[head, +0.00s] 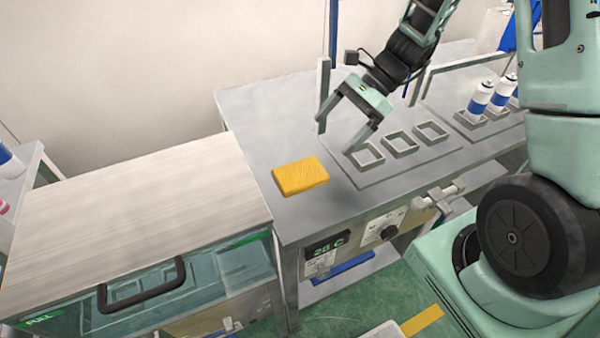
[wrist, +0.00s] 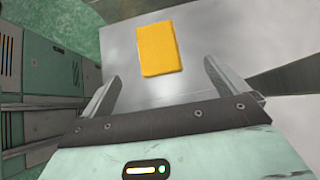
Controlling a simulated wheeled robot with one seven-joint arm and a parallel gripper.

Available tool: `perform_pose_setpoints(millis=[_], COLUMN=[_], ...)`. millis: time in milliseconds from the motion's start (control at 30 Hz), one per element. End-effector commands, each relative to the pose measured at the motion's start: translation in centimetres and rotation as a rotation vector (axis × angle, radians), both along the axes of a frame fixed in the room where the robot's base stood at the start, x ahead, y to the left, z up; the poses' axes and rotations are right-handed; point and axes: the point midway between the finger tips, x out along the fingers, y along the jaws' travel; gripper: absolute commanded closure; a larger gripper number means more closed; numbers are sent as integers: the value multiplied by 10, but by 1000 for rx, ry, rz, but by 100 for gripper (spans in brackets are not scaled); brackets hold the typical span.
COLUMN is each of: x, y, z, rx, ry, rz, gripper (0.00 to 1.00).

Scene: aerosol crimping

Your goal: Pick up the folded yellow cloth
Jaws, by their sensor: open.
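The folded yellow cloth (head: 300,176) lies flat on the grey metal bench, near its left front corner. It also shows in the wrist view (wrist: 158,48), beyond my fingertips and between their lines. My gripper (head: 334,139) is open and empty, above the bench, to the right of the cloth and apart from it. In the wrist view both fingers of my gripper (wrist: 160,78) are spread wide with nothing between them.
Square holders (head: 400,143) on a plate stand right of the cloth. Blue and white cans (head: 480,98) stand farther right. A tank with a wooden-looking lid (head: 130,205) and black handle (head: 142,286) adjoins the bench at left. The bench (head: 262,120) behind the cloth is clear.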

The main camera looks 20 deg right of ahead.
Motion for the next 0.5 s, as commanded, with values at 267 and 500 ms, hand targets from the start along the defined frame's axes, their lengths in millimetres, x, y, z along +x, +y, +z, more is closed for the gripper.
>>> perform_pose_setpoints(millis=[267, 500], x=[-1, -2], y=[37, 49], z=[-37, -49], rx=[0, -1], ry=[2, 1], rz=[4, 4], gripper=[2, 2])
